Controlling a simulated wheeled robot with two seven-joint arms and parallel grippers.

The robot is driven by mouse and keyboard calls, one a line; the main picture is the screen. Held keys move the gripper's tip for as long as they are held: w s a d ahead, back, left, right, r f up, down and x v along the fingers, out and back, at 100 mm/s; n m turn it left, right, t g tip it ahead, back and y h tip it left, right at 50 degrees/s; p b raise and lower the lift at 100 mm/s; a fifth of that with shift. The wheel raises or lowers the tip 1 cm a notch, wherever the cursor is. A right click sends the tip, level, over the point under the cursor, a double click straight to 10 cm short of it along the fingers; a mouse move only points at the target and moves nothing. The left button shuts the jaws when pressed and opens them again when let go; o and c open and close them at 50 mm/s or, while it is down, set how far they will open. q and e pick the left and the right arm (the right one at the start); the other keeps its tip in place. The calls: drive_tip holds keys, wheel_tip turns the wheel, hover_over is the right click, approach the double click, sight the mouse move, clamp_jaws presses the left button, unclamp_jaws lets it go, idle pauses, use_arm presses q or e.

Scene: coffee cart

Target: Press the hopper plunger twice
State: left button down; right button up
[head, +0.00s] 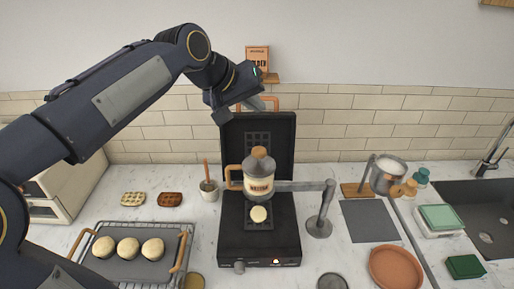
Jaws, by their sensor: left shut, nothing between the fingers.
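A pale round of batter (258,214) lies on the iron's lower plate below the hopper. My left gripper (241,108) is shut and empty, above the plunger knob and slightly to its left, apart from it, in front of the iron's raised lid. My right gripper is out of view.
The hopper's stand (319,226) is just right of the iron. A rack (187,250) with a tray of several dough rounds is at the left. A grey pot (391,168), terracotta dish (396,268) and sink (490,215) are at the right.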

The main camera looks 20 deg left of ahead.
use_arm(q)
drive_tip(key=b, duration=0.7)
hover_over(262, 148)
drive_tip(key=s, duration=0.2)
drive_tip(key=f, duration=0.8)
drive_tip(key=shift+a, duration=0.4)
drive_tip(key=shift+f+b, duration=0.4)
drive_tip(key=shift+f, duration=0.05)
idle(0.3)
drive_tip(key=shift+f+b, duration=0.3)
drive_tip(key=shift+f, duration=0.1)
drive_tip(key=shift+f+b, duration=0.6)
drive_tip(key=shift+f, duration=0.15)
idle(0.7)
idle(0.3)
drive_tip(key=shift+r+p, duration=1.05)
drive_tip(key=shift+r, duration=0.1)
